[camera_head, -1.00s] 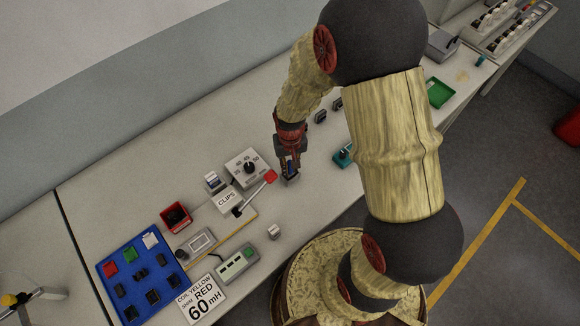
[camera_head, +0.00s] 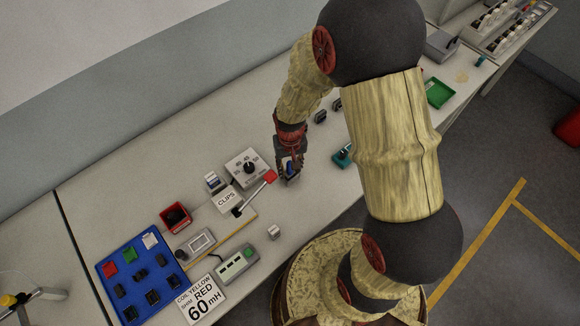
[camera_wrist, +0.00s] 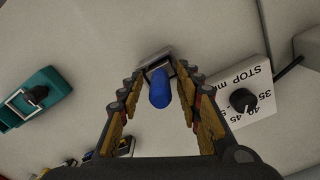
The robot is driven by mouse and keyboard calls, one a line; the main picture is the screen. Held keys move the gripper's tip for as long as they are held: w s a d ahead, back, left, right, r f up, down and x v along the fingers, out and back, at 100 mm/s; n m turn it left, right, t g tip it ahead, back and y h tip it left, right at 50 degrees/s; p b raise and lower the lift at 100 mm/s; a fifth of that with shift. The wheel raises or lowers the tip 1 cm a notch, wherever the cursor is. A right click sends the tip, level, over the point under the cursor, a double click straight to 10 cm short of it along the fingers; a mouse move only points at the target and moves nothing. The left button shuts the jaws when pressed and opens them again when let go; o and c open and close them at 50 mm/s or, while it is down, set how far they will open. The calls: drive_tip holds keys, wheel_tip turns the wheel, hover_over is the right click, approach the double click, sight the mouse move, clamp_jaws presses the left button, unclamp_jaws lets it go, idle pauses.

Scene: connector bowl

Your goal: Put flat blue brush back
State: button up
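The blue brush (camera_wrist: 159,88) shows in the wrist view as a rounded blue handle between my fingers, with a grey piece (camera_wrist: 155,62) at its far end. I cannot tell whether that piece is its head or a holder. My gripper (camera_wrist: 160,75) is open, with a finger on each side of the brush and visible gaps beside the handle. In the head view my gripper (camera_head: 291,172) is low over the bench, right of the grey dial box, with a bit of the blue brush (camera_head: 289,167) showing between its fingers.
The dial box (camera_head: 247,168) stands close to the left of my gripper. A red-tipped lever (camera_head: 270,177) on the CLIPS fixture is also near. A teal fixture (camera_head: 342,157) stands to the right. A blue tray (camera_head: 128,290) lies far left.

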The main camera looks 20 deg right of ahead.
wheel_tip(320, 180, up, 12)
drive_tip(key=shift+r+p, duration=0.1)
drive_tip(key=shift+p, duration=0.85)
drive_tip(key=s+r+t, duration=0.2)
drive_tip(key=s+r, duration=0.2)
drive_tip(key=r, duration=0.4)
drive_tip(key=s+r+n+t, duration=0.1)
drive_tip(key=s+r, duration=0.4)
drive_tip(key=r, duration=0.3)
drive_tip(key=s+r+t, duration=0.2)
drive_tip(key=s+r, duration=0.3)
drive_tip(key=r, duration=0.3)
drive_tip(key=shift+n+t, duration=0.3)
drive_tip(key=shift+n, duration=0.1)
wheel_tip(320, 180, down, 8)
drive_tip(key=b, duration=0.8)
